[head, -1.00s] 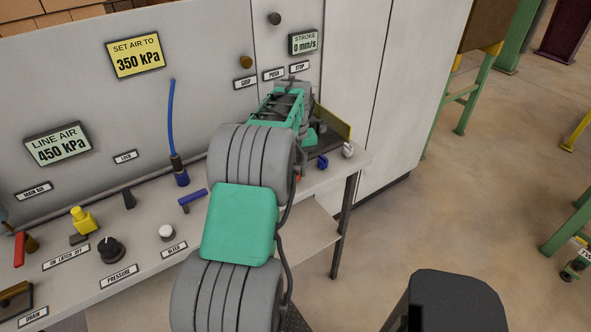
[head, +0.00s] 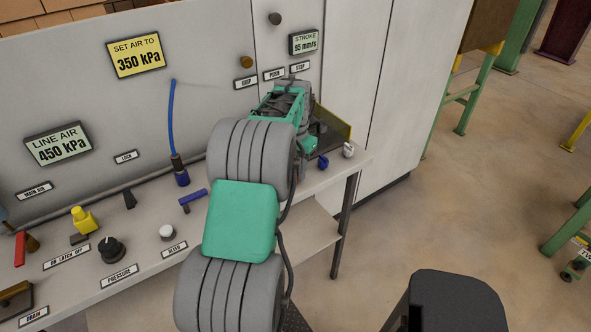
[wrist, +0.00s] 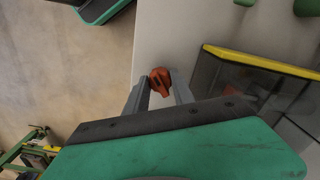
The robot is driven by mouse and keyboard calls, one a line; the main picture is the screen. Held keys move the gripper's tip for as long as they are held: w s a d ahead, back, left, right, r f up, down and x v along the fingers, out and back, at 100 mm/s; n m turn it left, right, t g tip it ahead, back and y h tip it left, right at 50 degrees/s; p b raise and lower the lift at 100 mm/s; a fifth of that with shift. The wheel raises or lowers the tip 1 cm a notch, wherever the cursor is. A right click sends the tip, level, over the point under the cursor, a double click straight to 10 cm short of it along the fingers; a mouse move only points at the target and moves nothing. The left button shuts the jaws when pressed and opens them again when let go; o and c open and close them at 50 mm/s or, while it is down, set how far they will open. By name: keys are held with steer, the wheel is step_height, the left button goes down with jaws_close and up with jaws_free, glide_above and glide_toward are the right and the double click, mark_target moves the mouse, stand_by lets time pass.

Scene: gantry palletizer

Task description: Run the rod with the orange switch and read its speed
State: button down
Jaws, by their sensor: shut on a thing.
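The orange switch (wrist: 160,80) shows in the wrist view between the fingertips of my gripper (wrist: 158,90). My gripper is shut on it. In the head view my arm and gripper body hide the switch. The stroke display (head: 303,41) on the upright panel reads 95 mm/s. Labels GRIP, PUSH and STOP sit below it. The rod itself cannot be made out in either view.
The yellow display (head: 135,55) reads SET AIR TO 350 kPa. The line air display (head: 58,145) reads 450 kPa. A black pressure knob (head: 111,249), a yellow valve (head: 83,219) and a blue-handled part (head: 193,198) stand on the bench. A yellow-edged guard (wrist: 262,62) is close right of my gripper.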

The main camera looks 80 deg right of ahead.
steer(key=shift+d+r+m, duration=0.1)
steer(key=shift+m, duration=0.7)
steer(key=c, duration=1.1)
jaws_free()
steer(key=shift+o, duration=0.2)
step_height(320, 180, up, 8)
steer(key=shift+f+b, duration=0.15)
steer(key=shift+b, duration=0.35)
